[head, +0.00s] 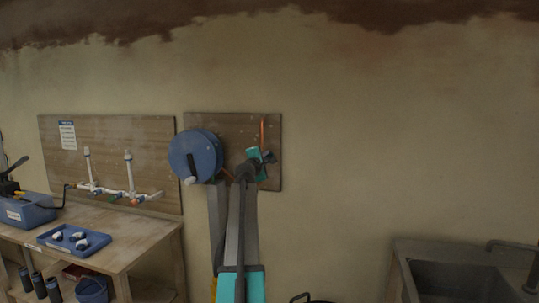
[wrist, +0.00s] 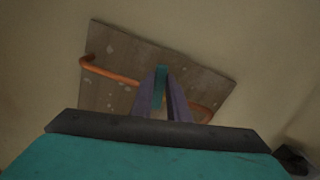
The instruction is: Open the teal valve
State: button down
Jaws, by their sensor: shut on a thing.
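The teal valve handle (wrist: 160,84) shows in the wrist view as a narrow upright strip, lying across the line of a copper pipe (wrist: 112,75). My gripper (wrist: 161,90) is shut on this handle, one dark finger on each side. The valve body is mostly hidden behind the fingers. In the head view my gripper (head: 267,157) is at the wooden board on the wall, over the copper pipe (head: 262,131). My arm's teal and dark wrist covers the valve there, so I cannot make out the handle.
A workbench (head: 135,247) with a blue tray (head: 73,239) stands at left. A sink (head: 465,278) is at lower right. The wall between is bare.

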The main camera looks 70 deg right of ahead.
jog(key=n+p, duration=0.1)
jog(key=p, duration=0.1)
jog(key=r+n+p, duration=0.1)
jog(key=n+p, duration=0.1)
jog(key=p, duration=0.1)
jog(key=w+n+p, duration=0.1)
jog(key=n+p, duration=0.1)
jog(key=shift+r, duration=0.35)
jog(key=shift+p, duration=0.3)
